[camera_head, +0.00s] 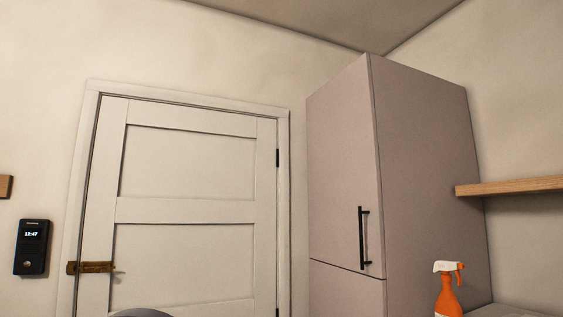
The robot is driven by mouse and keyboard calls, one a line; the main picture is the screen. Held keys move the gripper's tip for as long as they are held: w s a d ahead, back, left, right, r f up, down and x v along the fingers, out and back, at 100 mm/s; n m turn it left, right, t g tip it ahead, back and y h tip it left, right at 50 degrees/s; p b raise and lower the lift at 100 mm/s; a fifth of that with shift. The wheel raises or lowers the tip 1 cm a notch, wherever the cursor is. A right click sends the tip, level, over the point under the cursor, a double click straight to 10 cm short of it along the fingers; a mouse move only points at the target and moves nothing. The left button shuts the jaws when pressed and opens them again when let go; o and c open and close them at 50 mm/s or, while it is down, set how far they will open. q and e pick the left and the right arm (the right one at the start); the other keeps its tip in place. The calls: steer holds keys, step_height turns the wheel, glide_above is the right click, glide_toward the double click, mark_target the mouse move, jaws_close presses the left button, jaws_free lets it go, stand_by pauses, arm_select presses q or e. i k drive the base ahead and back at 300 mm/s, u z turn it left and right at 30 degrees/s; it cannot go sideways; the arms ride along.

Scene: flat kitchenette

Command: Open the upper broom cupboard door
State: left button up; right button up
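The broom cupboard is a tall mauve-grey cabinet right of centre. Its upper door (337,170) is shut, its front face turned to the left. A black vertical bar handle (362,238) sits low on that door near its right edge. A thin dark seam runs below it, with the top of a lower door (345,291) showing underneath. Neither of my grippers shows in the head view.
A closed white panelled door (190,210) with a brass-coloured latch (92,267) stands left of the cupboard. An orange spray bottle (448,298) stands on a surface in front of the cupboard's side. A wooden shelf (515,186) juts from the right wall. A black wall panel (32,248) hangs at left.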

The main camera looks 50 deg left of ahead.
mark_target(346, 210)
steer(key=u, duration=1.3)
steer(key=k, duration=0.4)
steer(key=z, duration=0.75)
steer(key=i, duration=1.4)
steer(key=u, duration=0.75)
